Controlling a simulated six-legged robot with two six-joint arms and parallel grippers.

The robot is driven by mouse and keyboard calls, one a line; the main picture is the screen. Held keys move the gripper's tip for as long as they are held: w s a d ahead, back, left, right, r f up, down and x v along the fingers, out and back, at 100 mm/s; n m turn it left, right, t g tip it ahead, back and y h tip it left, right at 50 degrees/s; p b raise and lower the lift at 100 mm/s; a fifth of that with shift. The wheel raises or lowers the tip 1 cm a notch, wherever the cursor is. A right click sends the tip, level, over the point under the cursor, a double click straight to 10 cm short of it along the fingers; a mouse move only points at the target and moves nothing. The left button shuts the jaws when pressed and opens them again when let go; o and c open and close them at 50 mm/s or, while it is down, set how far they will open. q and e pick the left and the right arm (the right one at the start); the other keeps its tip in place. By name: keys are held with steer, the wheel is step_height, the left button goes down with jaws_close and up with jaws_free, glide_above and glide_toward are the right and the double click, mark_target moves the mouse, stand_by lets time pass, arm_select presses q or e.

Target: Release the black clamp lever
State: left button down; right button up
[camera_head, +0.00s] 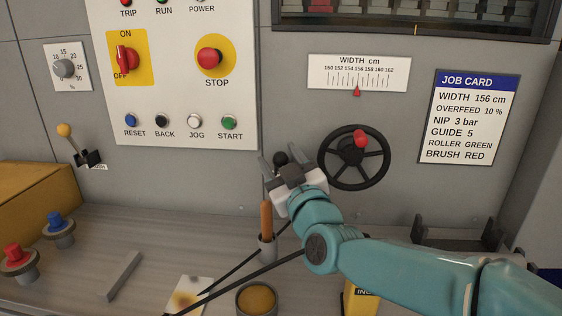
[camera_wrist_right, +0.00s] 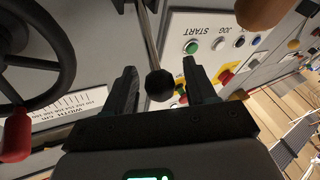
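The black clamp lever shows in the right wrist view as a metal rod with a round black knob (camera_wrist_right: 160,85). In the head view its black knob (camera_head: 280,158) shows left of the black handwheel, and its rod is mostly hidden by my gripper. My right gripper (camera_head: 284,163) is open at the lever. In the right wrist view its two fingers (camera_wrist_right: 159,66) stand one on each side of the knob, with a visible gap on both sides. I cannot tell whether the knob is fully between them in depth. My left gripper is not in view.
The black handwheel (camera_head: 354,157) with a red knob is close right of the gripper. An orange-handled tool stands in a holder (camera_head: 267,249) below it. A button panel (camera_head: 172,75) is up left. Thin dark rods cross the bench beside a round amber-filled container (camera_head: 257,299).

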steer(key=b+v, duration=0.1)
steer(key=v, duration=1.5)
steer(key=shift+s+b, duration=0.2)
steer(key=shift+b, duration=0.15)
